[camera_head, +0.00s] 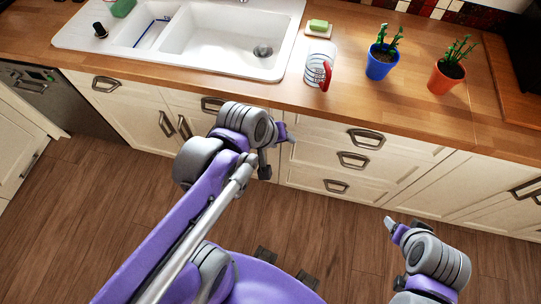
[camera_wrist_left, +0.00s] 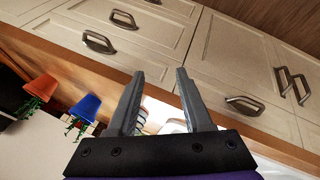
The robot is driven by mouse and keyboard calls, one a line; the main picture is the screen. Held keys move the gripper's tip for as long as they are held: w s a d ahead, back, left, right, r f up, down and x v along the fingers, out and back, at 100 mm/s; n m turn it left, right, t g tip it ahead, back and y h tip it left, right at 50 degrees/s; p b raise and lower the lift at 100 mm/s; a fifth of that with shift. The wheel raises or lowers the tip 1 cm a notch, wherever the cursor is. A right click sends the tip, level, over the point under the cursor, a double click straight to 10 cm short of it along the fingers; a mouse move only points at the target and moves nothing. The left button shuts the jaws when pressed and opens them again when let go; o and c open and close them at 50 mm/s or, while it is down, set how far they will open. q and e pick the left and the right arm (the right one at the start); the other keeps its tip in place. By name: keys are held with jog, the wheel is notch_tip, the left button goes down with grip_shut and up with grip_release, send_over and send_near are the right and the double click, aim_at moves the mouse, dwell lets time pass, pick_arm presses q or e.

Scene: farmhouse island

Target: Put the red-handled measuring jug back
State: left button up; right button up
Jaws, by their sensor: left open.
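The clear measuring jug (camera_head: 317,62) with dark markings stands upright on the wooden counter, just right of the sink. Its red handle (camera_head: 327,74) faces the front edge. My left gripper (camera_head: 281,151) is open and empty, in front of the drawers and apart from the jug. In the left wrist view, the open fingers (camera_wrist_left: 160,74) frame the cabinet front and counter edge; a pale striped part of the jug (camera_wrist_left: 143,112) shows between them, mostly hidden. My right gripper (camera_head: 391,250) is low over the floor at the right, and its opening is unclear.
A blue plant pot (camera_head: 380,64) and an orange one (camera_head: 444,78) stand right of the jug. A soap dish with green soap (camera_head: 318,26) lies behind it. The white sink (camera_head: 210,40) is to its left. Bare counter (camera_head: 345,90) lies between jug and blue pot.

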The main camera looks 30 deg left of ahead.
pick_arm(q)
jog(key=s+f+m, duration=0.1)
jog(key=m, duration=0.1)
jog(key=s+f+m+y, duration=0.1)
jog(key=s+m, duration=0.1)
jog(key=m, duration=0.1)
jog(key=s+f+m, duration=0.1)
jog(key=m, duration=0.1)
jog(key=shift+s+a+f, duration=0.15)
jog(key=shift+a+f, duration=0.05)
jog(key=shift+a, duration=0.15)
dwell(0.7)
